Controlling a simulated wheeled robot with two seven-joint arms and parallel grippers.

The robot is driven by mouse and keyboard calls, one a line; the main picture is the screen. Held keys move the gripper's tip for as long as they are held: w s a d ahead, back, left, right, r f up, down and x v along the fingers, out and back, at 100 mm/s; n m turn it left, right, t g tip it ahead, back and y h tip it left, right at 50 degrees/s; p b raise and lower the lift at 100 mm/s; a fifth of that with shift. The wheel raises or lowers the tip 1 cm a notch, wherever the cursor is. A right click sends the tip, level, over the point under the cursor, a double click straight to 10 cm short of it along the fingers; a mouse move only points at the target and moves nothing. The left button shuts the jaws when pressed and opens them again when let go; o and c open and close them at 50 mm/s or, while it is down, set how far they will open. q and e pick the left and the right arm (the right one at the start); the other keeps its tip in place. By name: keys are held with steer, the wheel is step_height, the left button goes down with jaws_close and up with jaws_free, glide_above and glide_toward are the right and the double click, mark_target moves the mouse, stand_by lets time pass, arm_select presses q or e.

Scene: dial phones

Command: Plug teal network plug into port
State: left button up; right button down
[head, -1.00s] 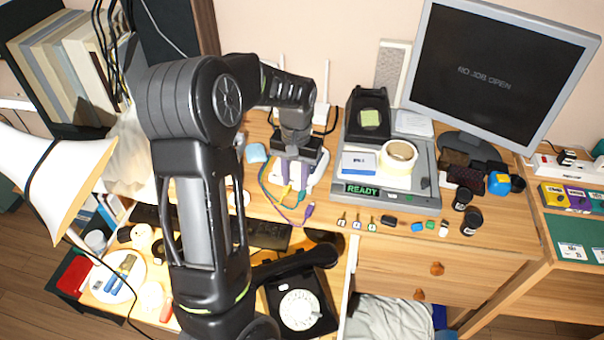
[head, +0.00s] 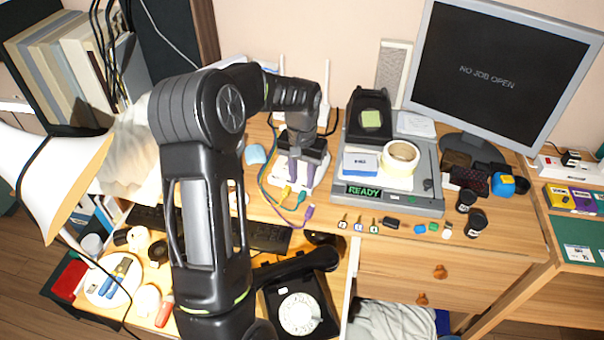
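The white router (head: 318,172) stands at the back of the desk, partly hidden behind my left gripper. Its ports cannot be made out. The teal plug (head: 301,198) is small, at the end of a teal cable, at the router's front. A yellow plug (head: 286,190) is left of it, and a purple plug (head: 309,212) lies just in front. My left gripper (head: 300,184) points down over the router's front, just behind the teal plug. Its two purple-grey fingers look apart, with nothing clearly between them. My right gripper is out of view.
A grey device with a READY display (head: 370,191) stands right of the router, carrying a tape roll (head: 400,157). Several small keys and caps lie along the desk's front edge. A black dial phone (head: 300,312) is below. The monitor (head: 500,75) stands at the right.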

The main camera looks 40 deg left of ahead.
mark_target(301, 194)
arm_select(q)
step_height(301, 194, down, 6)
steer(key=b, duration=0.3)
steer(key=shift+r, duration=0.1)
steer(key=shift+c, duration=0.2)
jaws_close()
steer(key=shift+s, duration=0.1)
stand_by(0.4)
steer(key=shift+s+d, duration=0.2)
steer(key=shift+s, duration=0.3)
steer(key=shift+s+d, duration=0.15)
steer(key=shift+s, duration=0.35)
steer(key=shift+r, duration=0.1)
